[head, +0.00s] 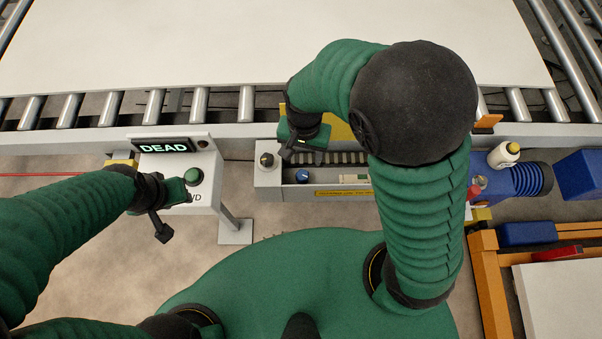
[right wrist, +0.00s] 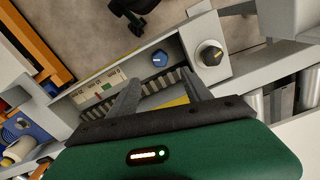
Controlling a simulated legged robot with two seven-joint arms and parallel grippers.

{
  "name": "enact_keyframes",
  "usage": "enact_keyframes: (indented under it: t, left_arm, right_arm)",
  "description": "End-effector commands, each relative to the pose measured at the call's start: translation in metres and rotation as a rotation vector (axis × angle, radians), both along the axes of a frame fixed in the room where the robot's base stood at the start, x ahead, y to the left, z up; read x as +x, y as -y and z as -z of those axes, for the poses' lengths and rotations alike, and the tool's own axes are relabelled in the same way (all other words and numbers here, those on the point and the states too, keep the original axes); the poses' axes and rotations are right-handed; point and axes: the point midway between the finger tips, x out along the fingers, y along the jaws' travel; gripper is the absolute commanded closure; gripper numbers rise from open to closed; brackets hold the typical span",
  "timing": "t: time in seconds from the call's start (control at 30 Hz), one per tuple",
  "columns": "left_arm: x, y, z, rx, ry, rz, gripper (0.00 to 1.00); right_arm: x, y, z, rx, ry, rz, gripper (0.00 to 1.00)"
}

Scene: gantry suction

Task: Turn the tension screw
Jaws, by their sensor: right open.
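Two knobs show on the grey rail unit; I cannot tell which is the tension screw. A blue knob (head: 302,175) sits in the channel, and a dark round knob (head: 266,160) sits on the block at its left end. In the right wrist view are the same blue knob (right wrist: 160,58) and the dark knob with a yellow mark (right wrist: 209,54). My right gripper (head: 290,154) hangs above the channel, open and empty. Its two fingers (right wrist: 160,80) straddle the toothed strip, short of the blue knob. My left gripper (head: 161,226) is by the DEAD panel, its jaws unclear.
The panel with a DEAD display (head: 164,146) and a green button (head: 193,176) stands at left. A large white board (head: 190,45) lies on the rollers behind. A white bottle (head: 504,154), blue parts and an orange frame (head: 487,285) are at right.

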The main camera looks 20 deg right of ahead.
Motion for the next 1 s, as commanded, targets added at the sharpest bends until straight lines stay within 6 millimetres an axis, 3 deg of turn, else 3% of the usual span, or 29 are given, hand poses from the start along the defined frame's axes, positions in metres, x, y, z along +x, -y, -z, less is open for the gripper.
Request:
enact_keyframes:
  t: [0.03, 0.2, 0.4, 0.57, 0.83, 1.0]
  left_arm:
    - [0.000, 0.000, 0.007, 0.000, 0.000, 0.001, 0.64]
    - [0.000, 0.000, 0.019, 0.000, -0.001, 0.001, 0.64]
    - [0.000, 0.000, 0.029, 0.000, -0.001, 0.000, 0.64]
    - [0.000, 0.000, 0.031, 0.000, -0.001, 0.000, 0.64]
    - [0.000, 0.000, 0.030, 0.000, -0.001, 0.001, 0.64]
    - [0.000, 0.000, 0.030, 0.000, -0.001, 0.001, 0.64]
  right_arm:
    - [-0.001, 0.001, 0.019, -0.004, -0.006, 0.001, 0.43]
    - [-0.001, -0.003, 0.064, -0.007, -0.005, -0.002, 0.43]
    - [-0.001, -0.004, 0.105, -0.008, -0.002, -0.001, 0.43]
    - [0.000, -0.003, 0.118, -0.006, 0.000, -0.003, 0.43]
    - [0.000, -0.002, 0.119, -0.004, 0.000, -0.002, 0.44]
    - [0.000, -0.003, 0.118, -0.005, 0.001, -0.004, 0.66]
